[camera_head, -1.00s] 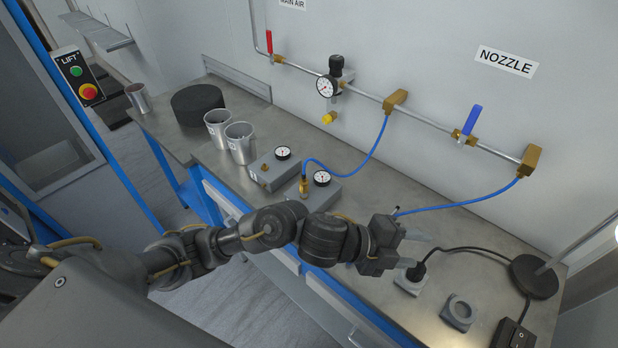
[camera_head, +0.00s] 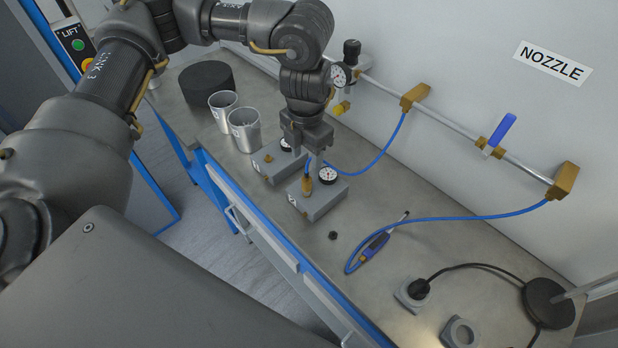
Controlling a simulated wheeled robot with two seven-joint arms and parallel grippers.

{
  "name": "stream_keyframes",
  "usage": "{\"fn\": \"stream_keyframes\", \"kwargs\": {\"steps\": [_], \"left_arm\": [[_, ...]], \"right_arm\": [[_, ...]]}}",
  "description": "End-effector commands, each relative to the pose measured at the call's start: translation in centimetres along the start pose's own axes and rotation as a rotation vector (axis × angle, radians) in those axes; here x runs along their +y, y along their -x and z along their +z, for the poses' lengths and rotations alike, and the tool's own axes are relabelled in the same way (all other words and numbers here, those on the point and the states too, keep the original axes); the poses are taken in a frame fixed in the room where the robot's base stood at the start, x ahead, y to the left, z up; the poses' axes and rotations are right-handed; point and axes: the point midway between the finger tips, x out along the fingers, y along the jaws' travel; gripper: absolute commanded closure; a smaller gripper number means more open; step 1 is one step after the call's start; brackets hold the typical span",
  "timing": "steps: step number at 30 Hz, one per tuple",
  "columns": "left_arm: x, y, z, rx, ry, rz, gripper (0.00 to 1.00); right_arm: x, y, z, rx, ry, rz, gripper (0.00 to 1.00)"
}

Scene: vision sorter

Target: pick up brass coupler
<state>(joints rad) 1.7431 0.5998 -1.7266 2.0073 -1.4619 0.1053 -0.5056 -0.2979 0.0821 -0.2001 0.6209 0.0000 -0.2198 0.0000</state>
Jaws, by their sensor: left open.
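The brass coupler (camera_head: 307,186) stands upright on the front grey gauge block (camera_head: 322,202), with the end of a blue hose (camera_head: 384,152) at its top. My left gripper (camera_head: 307,156) is open and points down just above the coupler. Its fingers are on either side of the hose end, and the coupler's body shows below the fingertips. Whether a finger touches the hose I cannot tell. My right gripper is not in view.
A second grey block (camera_head: 272,164) with a gauge sits close behind left. Two metal cups (camera_head: 244,130) and a black round block (camera_head: 206,82) stand farther left. A blue-handled tool (camera_head: 374,246) and a small black cap (camera_head: 333,236) lie to the right.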

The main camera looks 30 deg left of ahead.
Motion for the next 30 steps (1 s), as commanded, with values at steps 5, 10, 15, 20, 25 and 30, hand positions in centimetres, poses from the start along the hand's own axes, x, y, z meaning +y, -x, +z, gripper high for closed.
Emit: {"fn": "stream_keyframes", "kwargs": {"steps": [5,10,15,20,25,30], "left_arm": [[-0.2,-2.1,0.0,0.005,-0.001,-0.003,0.51],[-0.2,-4.6,0.1,0.002,-0.001,-0.005,0.51],[-0.1,-5.6,0.0,-0.001,0.001,-0.003,0.51],[0.0,-5.9,0.0,-0.001,0.002,-0.003,0.51],[0.1,-7.9,0.0,0.002,0.004,-0.005,0.51],[0.1,-10.0,0.1,0.000,0.002,-0.003,0.51]], "right_arm": [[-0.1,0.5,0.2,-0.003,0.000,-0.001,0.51],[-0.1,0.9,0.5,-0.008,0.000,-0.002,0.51],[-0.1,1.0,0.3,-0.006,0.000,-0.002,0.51],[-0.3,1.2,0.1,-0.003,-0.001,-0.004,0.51],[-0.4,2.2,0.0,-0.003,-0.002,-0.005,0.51],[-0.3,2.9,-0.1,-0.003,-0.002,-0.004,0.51]]}}
